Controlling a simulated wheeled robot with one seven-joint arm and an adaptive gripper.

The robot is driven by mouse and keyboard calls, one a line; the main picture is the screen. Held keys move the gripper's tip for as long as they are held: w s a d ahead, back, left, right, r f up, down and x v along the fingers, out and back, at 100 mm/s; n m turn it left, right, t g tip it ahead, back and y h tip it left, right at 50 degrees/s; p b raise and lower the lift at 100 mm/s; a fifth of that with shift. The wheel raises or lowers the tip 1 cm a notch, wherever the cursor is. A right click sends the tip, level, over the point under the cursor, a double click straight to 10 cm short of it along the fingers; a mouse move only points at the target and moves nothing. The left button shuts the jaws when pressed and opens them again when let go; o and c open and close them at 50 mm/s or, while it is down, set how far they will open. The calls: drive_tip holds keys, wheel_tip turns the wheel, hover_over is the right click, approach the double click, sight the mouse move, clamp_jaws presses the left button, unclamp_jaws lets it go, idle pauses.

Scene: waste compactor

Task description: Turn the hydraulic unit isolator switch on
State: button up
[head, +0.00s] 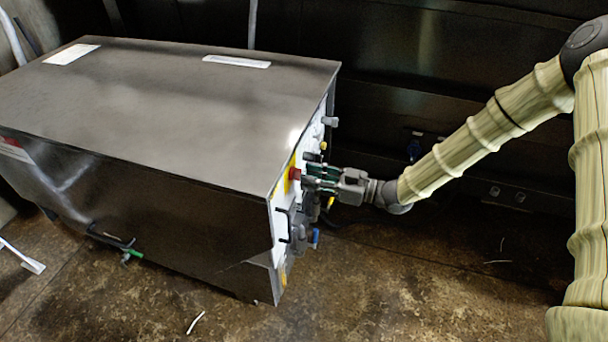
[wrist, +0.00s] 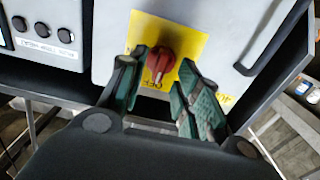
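The isolator switch is a red rotary knob (wrist: 160,62) on a yellow plate (wrist: 193,42) with partly legible lettering, "OFF" below the knob. The head view shows the red knob (head: 294,174) on the end panel of the metal hydraulic unit (head: 180,110). My gripper (head: 308,176) reaches the panel from the right. In the wrist view, my gripper (wrist: 163,62) is open, with one green-padded finger on each side of the knob. A small gap seems to show at each finger; contact cannot be told. The fingers hide the plate's lower corners.
Black round buttons (wrist: 43,30) sit on a grey box left of the plate. A black handle (wrist: 268,42) stands out on the right. In the head view, a blue-ended part (head: 315,236) juts out lower on the panel. The floor (head: 420,290) in front is mostly clear.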

sight(296, 174)
drive_tip(key=shift+x, duration=1.25)
clamp_jaws()
drive_tip(key=shift+m, duration=0.4)
drive_tip(key=shift+w+d+m+p, duration=0.1)
drive_tip(key=shift+m+p, duration=1.5)
drive_tip(key=shift+m, duration=2.7)
drive_tip(key=shift+w+m+p, duration=0.1)
drive_tip(key=shift+m+p, duration=1.5)
drive_tip(key=shift+m, duration=2.7)
